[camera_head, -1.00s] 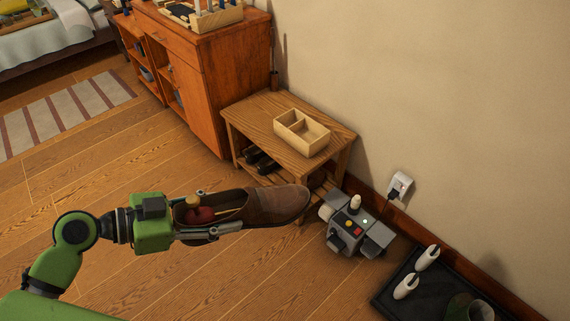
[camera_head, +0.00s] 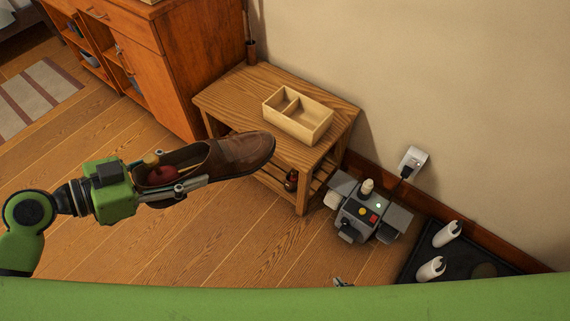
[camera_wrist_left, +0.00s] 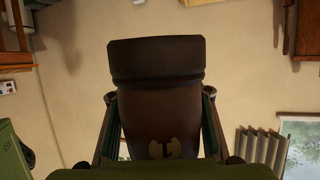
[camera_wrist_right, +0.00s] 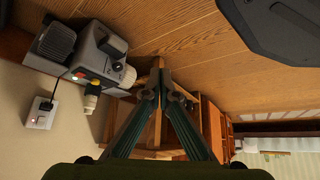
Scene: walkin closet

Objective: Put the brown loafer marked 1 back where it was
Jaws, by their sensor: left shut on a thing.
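The brown loafer (camera_head: 238,153) is in my left gripper (camera_head: 182,178), which is shut on its rear part. It is held in the air, toe pointing right, overlapping the front-left of the wooden bench (camera_head: 232,92) in the head view. The bench has a lower slatted shelf, partly hidden by the loafer; a small brown item (camera_head: 291,180) shows there. My right gripper (camera_wrist_right: 163,85) looks shut and empty.
A two-compartment wooden box (camera_head: 312,135) stands on the bench. A grey machine (camera_head: 365,212) is on the floor right of the bench, beside a wall outlet (camera_head: 413,160).

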